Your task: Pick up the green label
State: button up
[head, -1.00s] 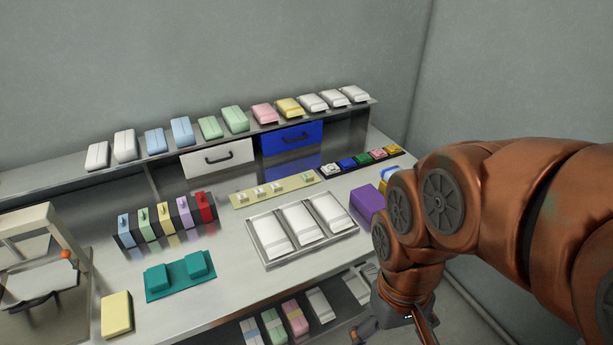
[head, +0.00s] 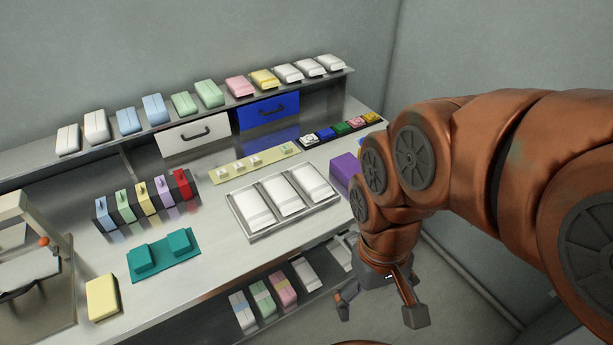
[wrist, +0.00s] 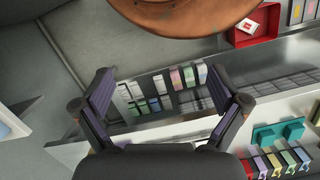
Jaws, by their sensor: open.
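Which green item is the label is not clear. A small green piece (head: 340,128) sits on a dark strip at the back right of the bench. A pale green upright block (head: 124,206) stands in a rack of coloured blocks at the left. My gripper (head: 380,305) is open and empty in front of the bench at the right. In the wrist view, my gripper's fingers (wrist: 160,82) are spread wide, with several low-shelf packs (wrist: 190,77) seen beyond and between them.
A metal tray (head: 238,218) with white packs lies mid-bench, and a purple box (head: 345,172) is close to my arm. A teal fixture (head: 160,262) and yellow block (head: 102,298) are at the front left. The wrist view shows a red tray (wrist: 268,34).

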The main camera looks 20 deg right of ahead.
aim_at(285, 148)
jog(key=z, duration=1.6)
jog(key=i, duration=1.15)
jog(key=u, duration=3.5)
jog(key=i, duration=0.5)
jog(key=z, duration=0.05)
